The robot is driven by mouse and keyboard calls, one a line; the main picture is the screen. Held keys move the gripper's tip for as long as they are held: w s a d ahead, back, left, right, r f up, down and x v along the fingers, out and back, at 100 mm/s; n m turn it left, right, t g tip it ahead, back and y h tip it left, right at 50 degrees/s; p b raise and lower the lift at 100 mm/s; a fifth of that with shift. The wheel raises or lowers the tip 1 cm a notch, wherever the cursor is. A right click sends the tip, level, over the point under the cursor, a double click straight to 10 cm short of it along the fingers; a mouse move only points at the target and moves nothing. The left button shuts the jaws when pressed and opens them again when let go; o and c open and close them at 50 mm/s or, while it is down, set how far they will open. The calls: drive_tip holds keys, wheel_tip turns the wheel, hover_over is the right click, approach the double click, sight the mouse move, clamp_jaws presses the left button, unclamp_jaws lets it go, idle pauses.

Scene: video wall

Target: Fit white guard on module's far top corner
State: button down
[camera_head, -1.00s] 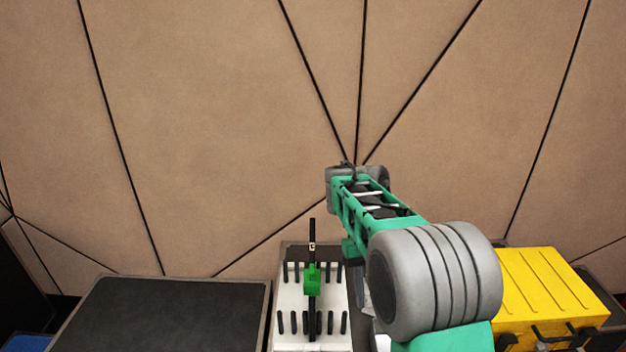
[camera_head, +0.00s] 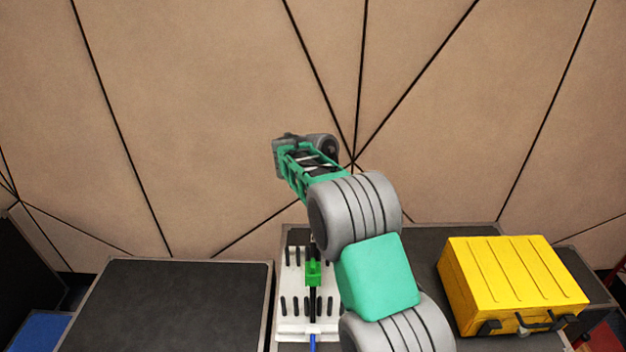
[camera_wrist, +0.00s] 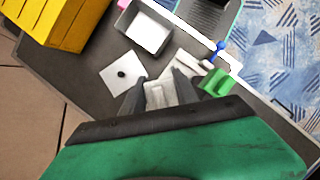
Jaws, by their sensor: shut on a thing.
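In the wrist view my gripper (camera_wrist: 159,80) is shut on a small pale piece (camera_wrist: 157,96), which looks like the white guard. The piece sits between the two dark fingers, over the dark case top. Its lower part is hidden by the gripper body. In the head view my arm hides the gripper and the piece. A dark panel (camera_wrist: 205,14) with a pale edge, possibly the module, shows at the top of the wrist view, beyond the fingers and apart from them. I cannot make out its far top corner.
A white slotted rack (camera_head: 290,328) holds a green block (camera_head: 313,271); that block is close right of the fingers in the wrist view (camera_wrist: 215,82). A grey tray (camera_wrist: 127,20) and white plate (camera_wrist: 112,78) lie near. A yellow case (camera_head: 512,285) stands right. The left case top (camera_head: 165,305) is clear.

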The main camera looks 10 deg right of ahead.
drive_tip(key=w+a+r+n+t, duration=0.1)
drive_tip(key=w+n+t, duration=0.1)
drive_tip(key=w+n, duration=0.4)
drive_tip(key=w+a+r+n+t+p, duration=0.1)
drive_tip(key=w+n+t, duration=0.2)
drive_tip(key=w+n, duration=0.3)
drive_tip(key=w+a+r+n+t+y, duration=0.1)
drive_tip(key=w+n, duration=0.5)
drive_tip(key=n, duration=0.6)
drive_tip(key=shift+w+a+t, duration=0.1)
drive_tip(key=shift+a+t, duration=0.35)
drive_tip(key=shift+t, duration=0.45)
drive_tip(key=shift+w+a+n+y, duration=0.15)
drive_tip(key=shift+n+y, duration=0.1)
drive_tip(key=shift+n, duration=0.3)
drive_tip(key=shift+w+a+n+y, duration=0.1)
drive_tip(key=shift+n+y, duration=0.15)
drive_tip(key=shift+n, duration=0.3)
wheel_tip(320, 180, down, 4)
drive_tip(key=b, duration=0.4)
drive_tip(key=shift+a+f, duration=0.1)
drive_tip(key=shift+f, duration=0.25)
drive_tip(key=shift+p, duration=0.4)
drive_tip(key=shift+f+b, duration=0.95)
drive_tip(key=shift+f, duration=0.85)
drive_tip(key=shift+f, duration=0.5)
